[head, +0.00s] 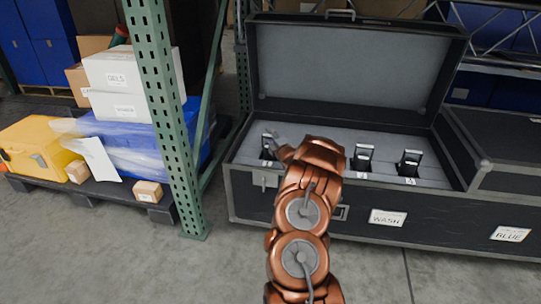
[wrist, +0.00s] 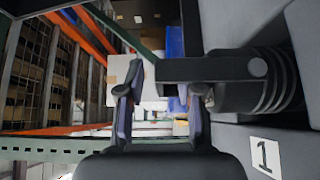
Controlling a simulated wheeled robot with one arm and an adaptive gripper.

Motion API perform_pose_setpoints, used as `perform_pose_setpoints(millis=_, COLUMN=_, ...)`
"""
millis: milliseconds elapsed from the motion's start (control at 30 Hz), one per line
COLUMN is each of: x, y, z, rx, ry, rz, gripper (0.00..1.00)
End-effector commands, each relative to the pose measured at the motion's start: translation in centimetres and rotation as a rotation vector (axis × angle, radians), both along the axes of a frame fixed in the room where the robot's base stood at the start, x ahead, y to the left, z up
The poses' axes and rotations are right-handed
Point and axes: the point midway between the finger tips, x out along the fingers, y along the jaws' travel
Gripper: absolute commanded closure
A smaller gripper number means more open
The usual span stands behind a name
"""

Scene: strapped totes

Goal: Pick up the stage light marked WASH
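The open black case (head: 255,205) has a WASH label (head: 388,217) on its front. Black stage lights stand in its grey foam: one at the left (head: 268,146), one in the middle (head: 363,156) and one at the right (head: 409,163). My gripper (head: 282,149) is over the left part of the foam, beside the left light, partly hidden by my arm. In the wrist view, my gripper (wrist: 161,108) has its fingers apart. A dark bracket of a light (wrist: 225,69) reaches between or just past them; I cannot tell whether they touch. A "1" label (wrist: 265,157) is at the lower right.
The case's raised lid (head: 340,65) stands behind the foam. A closed black case marked GLUE (head: 510,234) adjoins on the right. A green rack post (head: 165,110) stands at the left, before a pallet with a yellow case (head: 38,145) and boxes. The front floor is clear.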

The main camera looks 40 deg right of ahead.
Motion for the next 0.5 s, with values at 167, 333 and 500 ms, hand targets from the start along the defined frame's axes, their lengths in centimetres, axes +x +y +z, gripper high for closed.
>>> perform_pose_setpoints(millis=167, x=-0.02, y=0.02, z=0.00, rx=0.000, ry=0.000, rz=0.000, gripper=0.68)
perform_pose_setpoints(millis=333, x=-0.04, y=0.01, z=-0.01, rx=0.001, ry=0.001, rz=0.000, gripper=0.85)
perform_pose_setpoints(millis=500, x=-0.04, y=0.01, z=-0.01, rx=0.001, ry=0.001, rz=0.000, gripper=1.00)
